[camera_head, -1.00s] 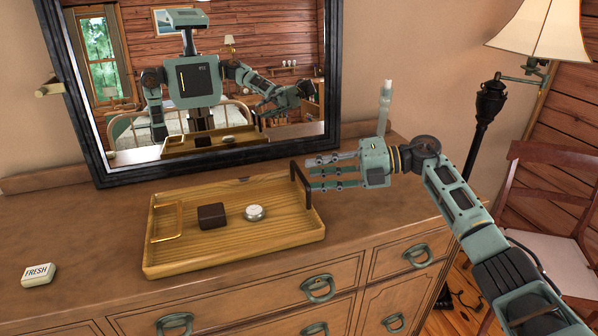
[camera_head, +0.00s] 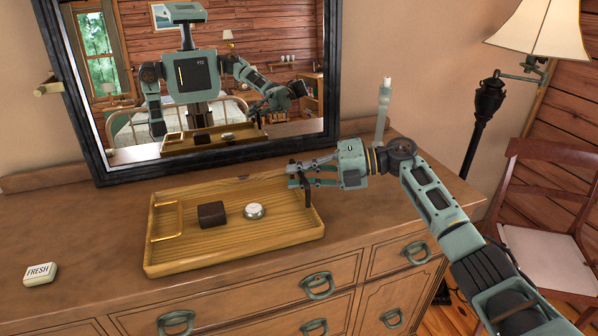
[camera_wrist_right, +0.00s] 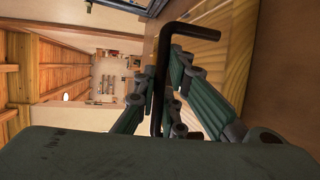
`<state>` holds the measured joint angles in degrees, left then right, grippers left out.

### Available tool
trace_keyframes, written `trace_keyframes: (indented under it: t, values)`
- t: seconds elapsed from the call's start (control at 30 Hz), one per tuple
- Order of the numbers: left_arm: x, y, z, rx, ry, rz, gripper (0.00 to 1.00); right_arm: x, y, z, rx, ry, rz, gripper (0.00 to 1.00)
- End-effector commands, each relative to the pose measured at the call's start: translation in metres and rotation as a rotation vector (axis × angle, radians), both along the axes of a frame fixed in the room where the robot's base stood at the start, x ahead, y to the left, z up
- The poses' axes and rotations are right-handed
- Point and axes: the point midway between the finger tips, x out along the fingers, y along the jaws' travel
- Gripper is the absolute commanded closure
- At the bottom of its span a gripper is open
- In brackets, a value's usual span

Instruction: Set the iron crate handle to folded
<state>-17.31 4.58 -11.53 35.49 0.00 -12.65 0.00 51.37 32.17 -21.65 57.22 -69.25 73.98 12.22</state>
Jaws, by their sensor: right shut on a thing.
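The wooden crate (camera_head: 235,252), a shallow tray-like box, lies on the dresser top. Its dark iron handle (camera_head: 307,198) is at the right end, raised, with its upper part largely hidden by my right gripper (camera_head: 293,173). In the right wrist view the handle (camera_wrist_right: 190,31) shows as a black bent bar passing between the fingers of the gripper (camera_wrist_right: 168,75). My right gripper is shut on this handle, coming from the right. A brass handle (camera_head: 165,239) is at the crate's left end. My left gripper is not directly in view.
A dark block (camera_head: 212,214) and a round whitish tin (camera_head: 253,211) lie in the crate. A small box marked FRESH (camera_head: 40,273) lies at left on the dresser (camera_head: 100,240). A mirror (camera_head: 100,163) stands behind. A pale candle-like stick (camera_head: 382,112) stands behind my right wrist.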

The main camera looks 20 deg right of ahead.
Motion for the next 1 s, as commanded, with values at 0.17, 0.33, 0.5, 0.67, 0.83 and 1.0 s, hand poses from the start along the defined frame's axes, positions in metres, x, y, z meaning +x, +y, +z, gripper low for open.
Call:
trace_keyframes:
  t: [0.17,0.33,0.5,0.67,0.83,1.0]
  values:
    - [-0.002,0.000,0.000,0.001,0.003,0.000,0.43,0.000,0.000,0.000,-0.001,-0.002,0.000,1.00]
    - [-0.001,0.000,0.002,0.000,0.002,0.000,0.43,0.000,0.000,0.001,-0.010,-0.003,0.001,1.00]
    - [0.000,0.000,0.012,0.000,0.000,0.001,0.43,0.000,0.003,0.004,-0.058,-0.004,0.001,1.00]
    - [0.002,0.000,0.029,0.000,-0.003,0.001,0.43,0.000,0.009,0.006,-0.151,-0.009,0.001,1.00]
    - [0.003,0.000,0.053,0.000,-0.005,0.001,0.43,-0.001,0.017,0.006,-0.295,-0.014,0.003,1.00]
    - [0.004,0.000,0.079,0.000,-0.005,0.002,0.43,-0.001,0.027,0.003,-0.458,-0.019,0.005,1.00]
